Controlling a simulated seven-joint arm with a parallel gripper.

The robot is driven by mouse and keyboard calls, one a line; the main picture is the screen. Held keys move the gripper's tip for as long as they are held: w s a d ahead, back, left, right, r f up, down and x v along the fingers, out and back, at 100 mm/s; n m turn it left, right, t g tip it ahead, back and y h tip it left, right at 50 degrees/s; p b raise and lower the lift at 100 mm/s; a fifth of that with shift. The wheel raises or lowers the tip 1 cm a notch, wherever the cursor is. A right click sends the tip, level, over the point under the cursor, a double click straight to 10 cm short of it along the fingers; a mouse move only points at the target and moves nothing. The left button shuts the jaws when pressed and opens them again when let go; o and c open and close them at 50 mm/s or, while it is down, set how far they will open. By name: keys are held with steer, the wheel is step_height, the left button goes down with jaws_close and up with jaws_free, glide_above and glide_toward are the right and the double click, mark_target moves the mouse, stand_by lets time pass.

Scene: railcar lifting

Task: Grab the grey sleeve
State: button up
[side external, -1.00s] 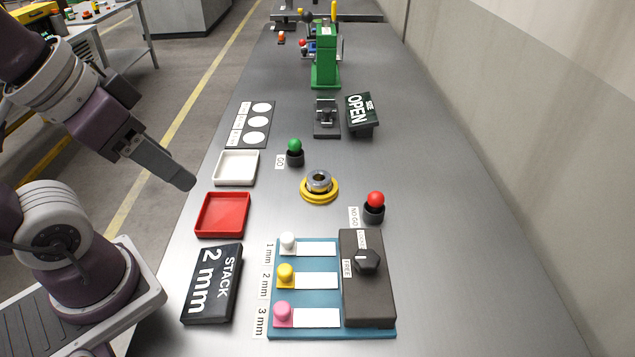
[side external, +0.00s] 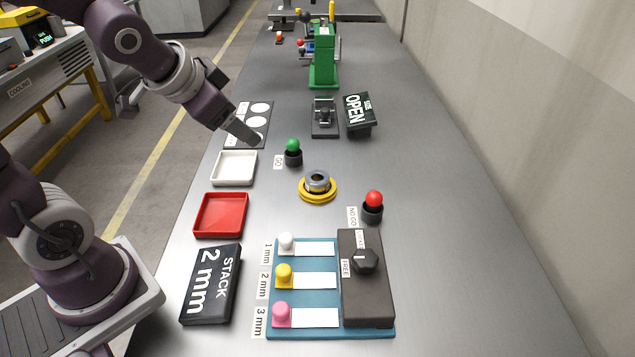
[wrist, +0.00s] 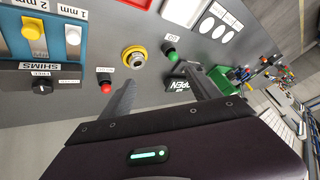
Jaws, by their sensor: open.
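The grey sleeve (side external: 318,177) looks like a short metal ring. It sits upright on a round yellow base (side external: 318,195) in the middle of the table; it also shows in the wrist view (wrist: 134,57). My gripper (side external: 254,141) is open and empty. In the side view it appears over the card with white circles, to the left of the sleeve and farther back, apart from it. In the wrist view my gripper (wrist: 157,80) has its two fingers spread, with the sleeve beyond them. The fingers overlap each other in the side view.
Green (side external: 293,147) and red (side external: 374,200) knobs stand on black cups on either side of the sleeve. White (side external: 234,181) and red (side external: 221,233) trays lie to its left. A shim board (side external: 273,330) is in front; a black OPEN sign (side external: 359,113) stands behind. Right of the table is clear.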

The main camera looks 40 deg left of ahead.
steer(key=w+a+f+m+t+h, duration=0.1)
steer(key=w+a+f+m, duration=0.2)
steer(key=w+f, duration=0.55)
steer(key=t+h, duration=0.3)
steer(key=h, duration=0.3)
glide_toward(323, 177)
steer(key=shift+s+a+f, duration=0.25)
steer(key=shift+s+f, duration=0.1)
steer(key=shift+f, duration=0.25)
steer(key=shift+d+t, duration=0.15)
steer(key=shift+t, duration=0.35)
steer(key=x, duration=0.7)
steer(key=shift+d+r, duration=0.2)
steer(key=shift+r, duration=0.05)
steer(key=shift+h, duration=0.3)
jaws_close()
